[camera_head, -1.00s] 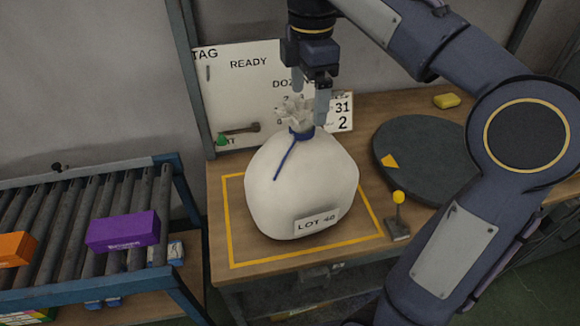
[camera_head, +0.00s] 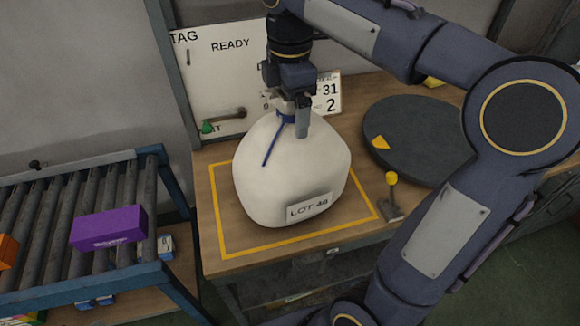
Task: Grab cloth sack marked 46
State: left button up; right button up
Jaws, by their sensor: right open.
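The white cloth sack (camera_head: 290,175) stands upright on the wooden table inside a yellow taped square. Its front label (camera_head: 308,207) reads LOT with a number that looks like 46. A blue tie (camera_head: 270,145) closes its neck and hangs down the front. My right gripper (camera_head: 290,115) is pointed down over the sack's gathered neck, fingers open at the neck's sides. The neck is mostly hidden behind the gripper, and I cannot tell whether the fingers touch it. My left gripper is not in view.
A roller conveyor (camera_head: 75,220) with a purple box (camera_head: 108,228) stands at the left. A dark round turntable (camera_head: 425,140) and a small yellow-knobbed lever (camera_head: 391,190) are to the right of the sack. A white board (camera_head: 222,80) stands behind.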

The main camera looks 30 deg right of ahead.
jog(key=c, duration=1.7)
jog(key=shift+r, duration=0.1)
jog(key=shift+c, duration=0.8)
jog(key=shift+r, duration=0.15)
